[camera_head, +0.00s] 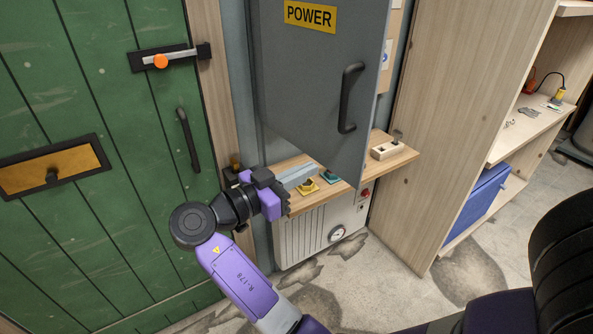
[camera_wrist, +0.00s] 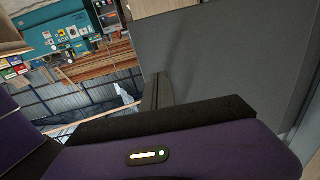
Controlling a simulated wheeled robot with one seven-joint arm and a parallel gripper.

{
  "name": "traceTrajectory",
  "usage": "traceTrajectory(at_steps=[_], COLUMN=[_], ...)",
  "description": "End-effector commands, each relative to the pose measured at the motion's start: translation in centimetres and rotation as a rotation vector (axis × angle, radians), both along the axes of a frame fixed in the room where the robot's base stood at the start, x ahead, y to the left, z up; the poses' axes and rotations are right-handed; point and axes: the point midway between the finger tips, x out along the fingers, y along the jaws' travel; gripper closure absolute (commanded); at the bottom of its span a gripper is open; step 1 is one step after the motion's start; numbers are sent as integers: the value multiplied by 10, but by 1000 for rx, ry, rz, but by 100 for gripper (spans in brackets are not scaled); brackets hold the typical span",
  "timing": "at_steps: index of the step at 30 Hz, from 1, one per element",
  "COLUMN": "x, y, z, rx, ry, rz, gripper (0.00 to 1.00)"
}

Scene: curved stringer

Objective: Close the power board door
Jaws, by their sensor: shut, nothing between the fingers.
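The grey power board door (camera_head: 315,90) has a yellow POWER label and a black vertical handle (camera_head: 349,98). It stands ajar, its right edge swung out towards me and its left side near the wall. My gripper (camera_head: 283,196) is shut and empty. It is below and left of the door's lower edge, at the left end of the small wooden shelf. I cannot tell whether it touches the shelf or anything on it. In the wrist view, the dark fingers (camera_wrist: 158,92) show in front of a large grey panel (camera_wrist: 230,60), which looks like the door.
The wooden shelf (camera_head: 402,158) under the door holds a pale block, yellow and teal pieces and a socket strip (camera_head: 386,149). A white heater (camera_head: 310,235) with a gauge is below. A green door (camera_head: 90,120) is at left, a wooden shelving unit (camera_head: 465,110) at right.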

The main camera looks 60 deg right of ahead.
Motion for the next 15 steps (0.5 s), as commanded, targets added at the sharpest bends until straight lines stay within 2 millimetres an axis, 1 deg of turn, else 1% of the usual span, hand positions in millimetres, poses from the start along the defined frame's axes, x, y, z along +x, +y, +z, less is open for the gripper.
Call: traceTrajectory(at_steps=[1, 3, 9, 15], x=[-6, -12, -27, -37], y=[-10, -22, -56, -78], z=[3, 3, 3, 2], rx=[1, 1, 1, 2], ry=[2, 2, 3, 1], rz=[-4, -4, -2, 0], gripper=[100, 100, 100, 100])
